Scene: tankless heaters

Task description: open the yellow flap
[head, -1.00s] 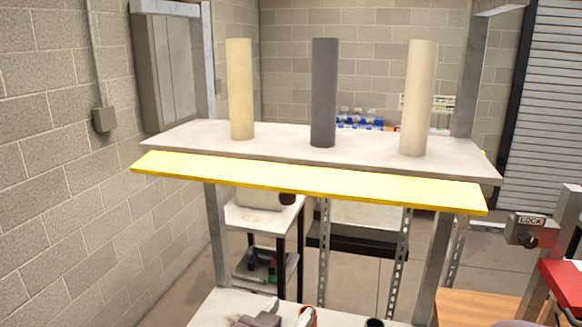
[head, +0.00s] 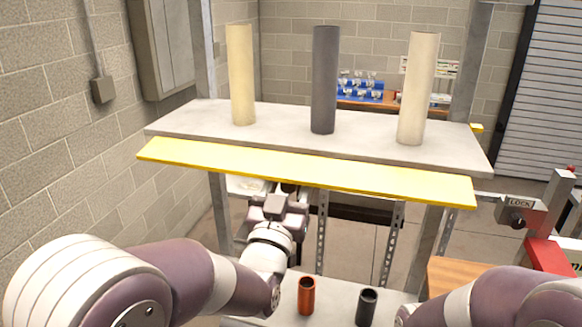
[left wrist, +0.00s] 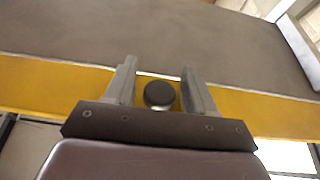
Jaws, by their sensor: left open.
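The yellow flap (head: 305,172) is a long thin panel along the front edge of the grey shelf (head: 215,120). My left gripper (head: 284,203) reaches up just below the flap, left of its middle; its fingertips are hard to make out there. In the left wrist view, the gripper (left wrist: 158,75) is open, with its two fingers over the yellow band of the flap (left wrist: 40,85). A dark round piece (left wrist: 159,95) shows between the fingers; I cannot tell what it belongs to. Contact with the flap is unclear. My right arm shows at lower right, its gripper out of view.
Two pale cylinders (head: 241,75) (head: 417,88) and a dark grey one (head: 324,80) stand on the shelf. An orange cup (head: 306,296) and a dark cup (head: 367,306) stand on the lower shelf (head: 337,300). Metal posts (head: 219,215) flank the space below the flap.

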